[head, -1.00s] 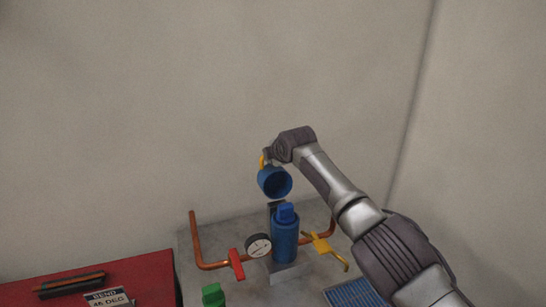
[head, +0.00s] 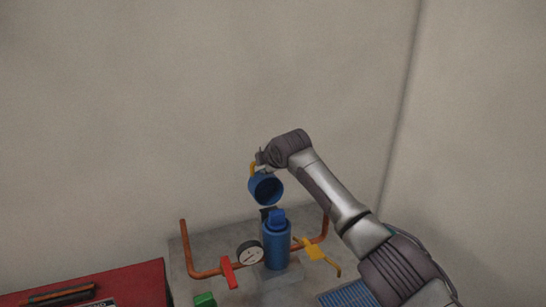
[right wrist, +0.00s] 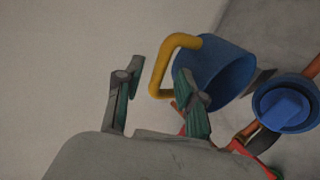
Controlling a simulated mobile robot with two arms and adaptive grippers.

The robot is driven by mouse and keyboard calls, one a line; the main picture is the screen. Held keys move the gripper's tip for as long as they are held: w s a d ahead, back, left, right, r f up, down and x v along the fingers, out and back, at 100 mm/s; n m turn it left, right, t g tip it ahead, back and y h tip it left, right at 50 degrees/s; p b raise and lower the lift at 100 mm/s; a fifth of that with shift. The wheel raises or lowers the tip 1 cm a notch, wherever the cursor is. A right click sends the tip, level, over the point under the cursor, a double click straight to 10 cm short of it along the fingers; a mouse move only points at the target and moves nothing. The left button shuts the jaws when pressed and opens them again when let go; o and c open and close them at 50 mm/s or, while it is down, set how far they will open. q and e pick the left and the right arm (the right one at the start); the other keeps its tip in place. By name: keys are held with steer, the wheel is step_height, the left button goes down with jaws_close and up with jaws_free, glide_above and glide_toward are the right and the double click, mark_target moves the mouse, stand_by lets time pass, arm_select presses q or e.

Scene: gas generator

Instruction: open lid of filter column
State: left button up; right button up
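The filter column (head: 276,245) is an upright blue cylinder with a blue block-shaped piece (head: 277,217) showing at its top. Its cup-shaped blue lid (head: 266,189) is swung up above and behind it, with the hollow side towards the head camera. The yellow lid handle (head: 252,169) is at the lid's upper left. My right gripper (head: 260,160) is beside the handle. In the right wrist view, the fingers of my right gripper (right wrist: 160,70) are spread, with the yellow handle (right wrist: 160,72) near the gap; contact cannot be told. My left gripper is out of view.
A gauge (head: 250,253), a red valve handle (head: 228,272), a yellow valve handle (head: 316,249) and copper pipes (head: 188,245) surround the column. A green part (head: 205,299) is in front. A red table (head: 140,283) is at left, a blue grate (head: 347,294) at right.

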steer(key=v, duration=0.9)
steer(key=shift+s+r, duration=0.2)
steer(key=shift+r, duration=0.05)
